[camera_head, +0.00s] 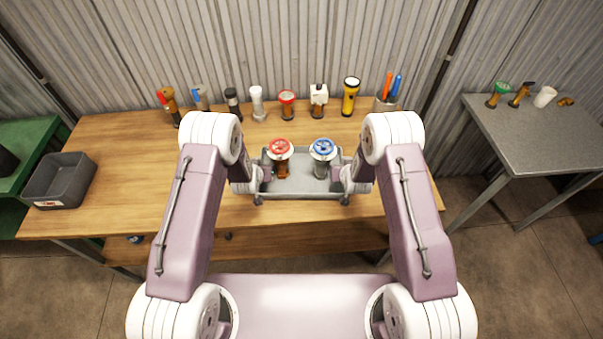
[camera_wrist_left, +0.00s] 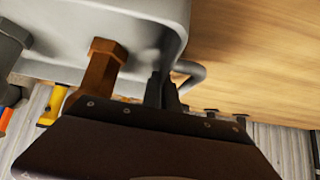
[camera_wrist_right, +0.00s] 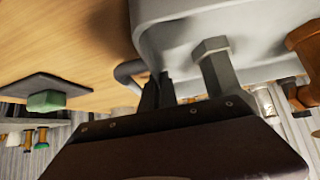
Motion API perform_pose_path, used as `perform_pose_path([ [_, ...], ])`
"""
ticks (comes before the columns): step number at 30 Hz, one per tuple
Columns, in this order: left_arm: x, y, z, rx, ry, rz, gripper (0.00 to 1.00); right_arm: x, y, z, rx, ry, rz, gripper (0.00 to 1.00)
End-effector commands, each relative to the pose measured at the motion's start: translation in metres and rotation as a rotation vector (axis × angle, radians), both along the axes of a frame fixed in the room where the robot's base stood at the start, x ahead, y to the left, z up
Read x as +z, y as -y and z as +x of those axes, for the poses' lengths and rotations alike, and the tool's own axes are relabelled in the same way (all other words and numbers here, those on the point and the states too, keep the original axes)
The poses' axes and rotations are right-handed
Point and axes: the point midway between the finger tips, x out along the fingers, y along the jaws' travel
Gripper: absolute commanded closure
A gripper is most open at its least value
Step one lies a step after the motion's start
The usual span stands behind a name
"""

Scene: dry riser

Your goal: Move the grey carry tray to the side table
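The grey carry tray (camera_head: 305,189) is at the front middle of the wooden workbench. It holds a brown valve with a red handwheel (camera_head: 280,148) and a grey valve with a blue handwheel (camera_head: 322,148), both upright. My left gripper (camera_head: 262,174) is at the tray's left end, its fingers (camera_wrist_left: 164,92) close together at the end handle. My right gripper (camera_head: 345,174) is at the right end, its fingers (camera_wrist_right: 158,92) likewise closed at that handle. I cannot tell whether the tray touches the bench. The grey side table (camera_head: 545,142) stands apart at the right.
Along the side table's back edge are a green-topped valve (camera_head: 498,93), a brown fitting (camera_head: 521,94), a white cup (camera_head: 545,96) and a small brass piece (camera_head: 566,101); its front is clear. Torches and valves line the bench's back (camera_head: 130,128). A dark bin (camera_head: 60,181) sits left.

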Motion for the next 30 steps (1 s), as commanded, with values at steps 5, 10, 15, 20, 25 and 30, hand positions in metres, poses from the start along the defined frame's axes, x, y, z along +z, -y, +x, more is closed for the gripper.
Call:
perform_pose_path([
  [5, 0.000, 0.000, 0.000, 0.000, 0.001, 0.000, 1.00, 0.000, 0.000, 0.000, 0.000, 0.000, 0.000, 1.00],
  [10, 0.002, 0.000, 0.001, 0.001, 0.005, -0.001, 1.00, 0.002, 0.000, 0.001, 0.000, 0.004, 0.000, 1.00],
  [15, 0.007, 0.000, 0.001, 0.001, 0.005, -0.001, 1.00, 0.007, 0.000, 0.001, 0.000, 0.005, 0.000, 1.00],
  [20, 0.023, 0.000, 0.001, 0.001, 0.005, -0.001, 1.00, 0.023, 0.000, 0.001, 0.000, 0.005, 0.000, 1.00],
  [25, 0.046, 0.000, 0.002, 0.001, 0.005, -0.001, 1.00, 0.045, 0.000, 0.001, 0.000, 0.004, 0.000, 1.00],
  [30, 0.054, 0.000, 0.001, 0.001, 0.005, -0.001, 1.00, 0.054, 0.000, 0.001, 0.000, 0.004, 0.000, 1.00],
])
